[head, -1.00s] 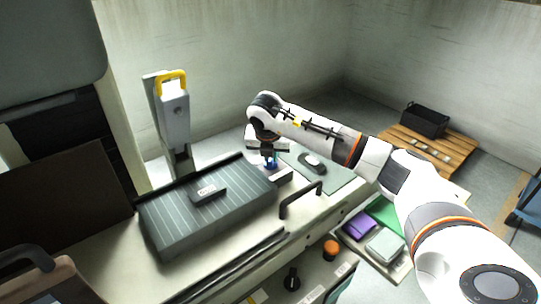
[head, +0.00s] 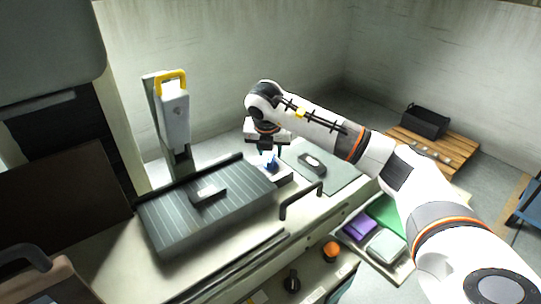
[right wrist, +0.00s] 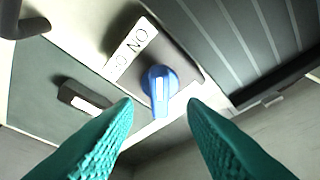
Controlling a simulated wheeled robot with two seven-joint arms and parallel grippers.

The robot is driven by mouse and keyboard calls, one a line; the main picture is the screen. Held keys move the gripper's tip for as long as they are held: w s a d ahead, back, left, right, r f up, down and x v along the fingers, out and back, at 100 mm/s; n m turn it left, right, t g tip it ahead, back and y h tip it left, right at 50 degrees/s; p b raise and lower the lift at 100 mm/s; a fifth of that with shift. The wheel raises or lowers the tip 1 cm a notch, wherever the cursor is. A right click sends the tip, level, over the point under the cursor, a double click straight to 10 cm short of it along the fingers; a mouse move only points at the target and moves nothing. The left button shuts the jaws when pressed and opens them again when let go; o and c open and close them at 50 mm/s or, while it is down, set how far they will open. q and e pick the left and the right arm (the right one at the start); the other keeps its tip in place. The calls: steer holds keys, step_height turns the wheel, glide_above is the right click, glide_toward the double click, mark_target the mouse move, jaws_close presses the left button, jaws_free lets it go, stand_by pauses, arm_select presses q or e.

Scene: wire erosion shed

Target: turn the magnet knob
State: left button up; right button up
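In the head view my right gripper (head: 267,151) is just above the knob. My left gripper is not in view.
The ribbed plate (head: 165,236) carries a small dark block (head: 207,195). A dark device (head: 313,164) lies on a grey-green mat (head: 345,178) to the right. A black handle (head: 300,199) stands at the bench's front. A grey column head with a yellow handle (head: 172,76) rises behind.

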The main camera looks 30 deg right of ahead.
steer(key=b+v, duration=0.1)
steer(key=v, duration=0.7)
steer(key=shift+r, duration=0.4)
steer(key=shift+s+a, duration=0.1)
